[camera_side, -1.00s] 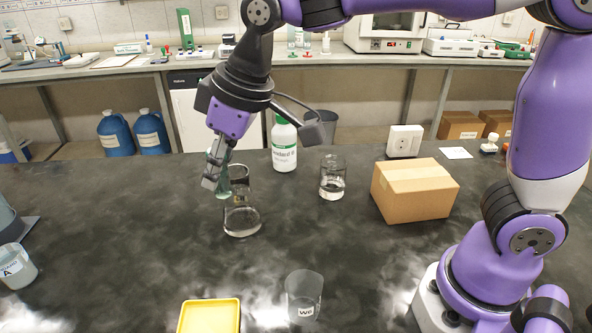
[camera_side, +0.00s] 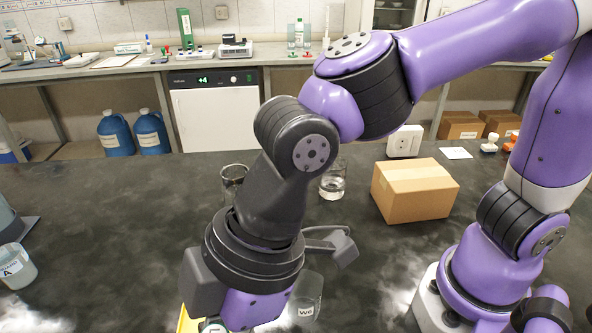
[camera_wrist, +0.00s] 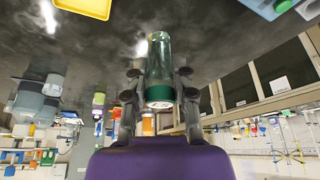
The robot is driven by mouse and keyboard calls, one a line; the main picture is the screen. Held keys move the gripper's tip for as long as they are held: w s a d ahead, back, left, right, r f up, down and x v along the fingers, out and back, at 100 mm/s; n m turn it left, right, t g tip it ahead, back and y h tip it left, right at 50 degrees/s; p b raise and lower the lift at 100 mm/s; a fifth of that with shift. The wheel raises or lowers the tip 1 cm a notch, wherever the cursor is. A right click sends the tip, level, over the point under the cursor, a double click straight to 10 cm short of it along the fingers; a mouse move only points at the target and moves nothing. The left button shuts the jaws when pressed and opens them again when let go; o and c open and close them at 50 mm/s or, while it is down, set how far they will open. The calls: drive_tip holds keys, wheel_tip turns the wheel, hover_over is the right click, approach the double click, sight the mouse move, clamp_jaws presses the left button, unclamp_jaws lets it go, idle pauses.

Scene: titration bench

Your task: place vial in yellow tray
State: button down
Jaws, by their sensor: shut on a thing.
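The vial (camera_wrist: 160,58) is a greenish clear tube with a green cap; it shows in the wrist view. My gripper (camera_wrist: 159,76) is shut on it near the cap end, one finger on each side. The yellow tray (camera_wrist: 85,7) shows at the top left of the wrist view, apart from the vial. In the side view only a sliver of the yellow tray (camera_side: 184,320) shows at the bottom, behind my wrist. The fingers and vial are hidden or out of frame there.
A labelled glass beaker (camera_side: 308,300) stands close to the right of my wrist. A dark-rimmed glass vessel (camera_side: 234,178) and a beaker with clear liquid (camera_side: 333,184) stand behind my arm. A cardboard box (camera_side: 415,190) is to the right. The bench's left middle is clear.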

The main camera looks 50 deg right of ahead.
drive_tip(key=w+d+f, duration=0.1)
drive_tip(key=w+f, duration=0.1)
drive_tip(key=w, duration=0.1)
drive_tip(key=w+d+f, duration=0.1)
drive_tip(key=w+f, duration=0.1)
drive_tip(key=w, duration=0.2)
drive_tip(key=w+d+f, duration=0.1)
drive_tip(key=w+f, duration=0.1)
drive_tip(key=w, duration=0.1)
drive_tip(key=shift+w+d+f, duration=0.2)
drive_tip(key=shift+w+f, duration=0.1)
drive_tip(key=shift+f, duration=2.15)
drive_tip(key=shift+f, duration=0.1)
drive_tip(key=c, duration=0.7)
unclamp_jaws()
drive_tip(key=v, duration=1.2)
drive_tip(key=s+d+r+m+t+h, duration=0.1)
drive_tip(key=s+d+m, duration=0.1)
drive_tip(key=d+m, duration=0.2)
drive_tip(key=s+d+r+m+t+h, duration=0.1)
drive_tip(key=d+m, duration=0.4)
drive_tip(key=d, duration=0.5)
drive_tip(key=s+d+r+m+t+h, duration=0.1)
drive_tip(key=s+d+m+t+h, duration=0.1)
drive_tip(key=d+m, duration=0.3)
drive_tip(key=shift+s+d+r, duration=0.25)
drive_tip(key=shift+s+d, duration=0.55)
drive_tip(key=shift+d, duration=0.2)
